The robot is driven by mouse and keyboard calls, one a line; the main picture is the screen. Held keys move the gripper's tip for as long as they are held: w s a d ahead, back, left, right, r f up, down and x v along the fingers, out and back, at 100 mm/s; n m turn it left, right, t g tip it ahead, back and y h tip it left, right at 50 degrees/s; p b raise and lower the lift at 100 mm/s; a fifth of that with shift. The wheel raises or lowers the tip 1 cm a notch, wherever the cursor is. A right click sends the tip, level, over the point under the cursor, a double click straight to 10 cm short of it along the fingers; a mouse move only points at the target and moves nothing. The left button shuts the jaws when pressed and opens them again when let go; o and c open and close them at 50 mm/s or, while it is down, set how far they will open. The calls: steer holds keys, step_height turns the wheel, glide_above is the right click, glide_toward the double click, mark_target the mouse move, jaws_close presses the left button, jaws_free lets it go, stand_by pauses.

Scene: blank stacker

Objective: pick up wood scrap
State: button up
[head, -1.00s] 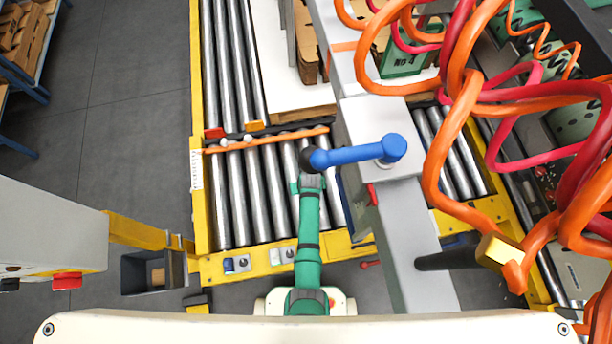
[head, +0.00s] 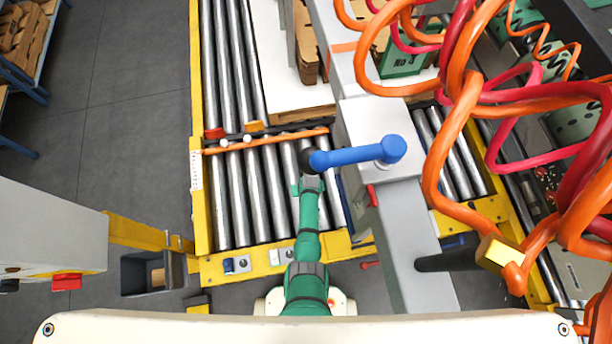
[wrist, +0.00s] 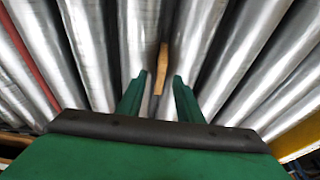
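The wood scrap is a narrow light-brown strip (wrist: 162,66) wedged in the gap between two steel rollers in the wrist view. My green gripper (wrist: 160,77) is open, with one finger on each side of the scrap's near end. A gap shows on both sides, so the fingers do not grip it. In the head view my gripper (head: 308,182) is over the roller conveyor, beside the grey machine post. I cannot make out the scrap in the head view.
A blue handle (head: 350,156) juts from the post (head: 372,120) close above my gripper. An orange bar (head: 265,141) crosses the rollers (head: 238,200). Yellow frame edges (head: 199,100) bound the conveyor. Orange and red hoses hang at right. A dark bin (head: 138,272) holds a brown block.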

steer(key=shift+w+f, duration=0.1)
steer(key=shift+c, duration=0.4)
jaws_close()
